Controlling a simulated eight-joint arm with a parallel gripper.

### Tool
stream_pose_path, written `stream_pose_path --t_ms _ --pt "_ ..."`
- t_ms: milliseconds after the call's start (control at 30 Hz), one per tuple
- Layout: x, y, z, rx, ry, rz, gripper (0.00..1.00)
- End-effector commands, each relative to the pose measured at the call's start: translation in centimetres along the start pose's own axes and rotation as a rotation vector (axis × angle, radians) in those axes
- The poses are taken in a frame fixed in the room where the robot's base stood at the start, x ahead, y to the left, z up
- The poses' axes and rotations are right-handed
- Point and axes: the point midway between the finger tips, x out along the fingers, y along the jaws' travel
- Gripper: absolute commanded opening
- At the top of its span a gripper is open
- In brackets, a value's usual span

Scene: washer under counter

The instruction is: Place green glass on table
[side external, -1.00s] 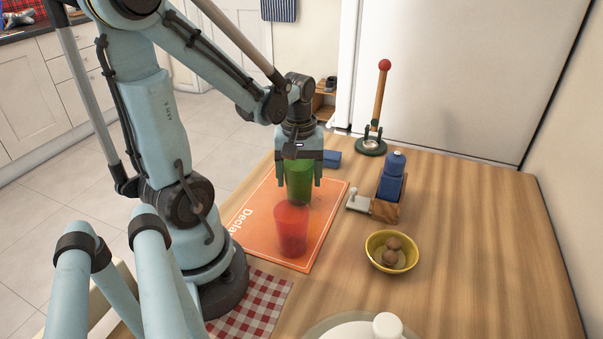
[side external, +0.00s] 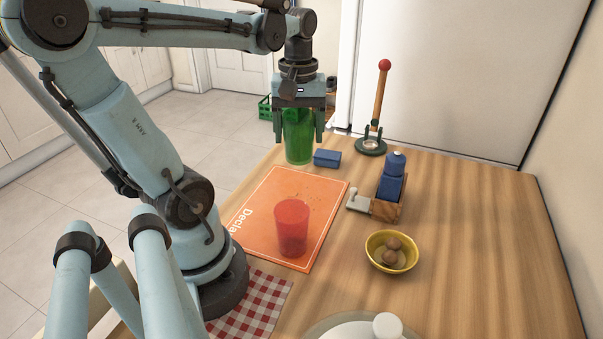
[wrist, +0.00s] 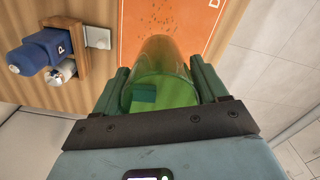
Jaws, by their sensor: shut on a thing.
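The green glass (side external: 299,145) is upright between the fingers of my gripper (side external: 299,138), which is shut on it. In the side view it appears past the far edge of the orange mat, left of a small blue box (side external: 327,158). I cannot tell whether its base touches the table (side external: 480,220) or hangs just above it. In the wrist view the glass (wrist: 160,75) sits between both green fingers, with a darker block showing through it. A red glass (side external: 291,228) stands upright on the orange mat (side external: 262,205).
A checked cloth (side external: 250,305) lies in front. Bare wood is free at right.

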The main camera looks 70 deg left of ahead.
Motion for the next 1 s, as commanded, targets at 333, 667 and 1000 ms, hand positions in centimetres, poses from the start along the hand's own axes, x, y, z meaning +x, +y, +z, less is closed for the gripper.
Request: stream_pose_path --t_ms 333,667,1000 --pt "-3.2 1.8 2.5 0.097 0.000 0.000 0.35" --pt "-3.2 5.2 9.6 0.354 0.000 0.000 0.35" --pt "-3.2 6.2 17.9 0.642 0.001 0.000 0.35"
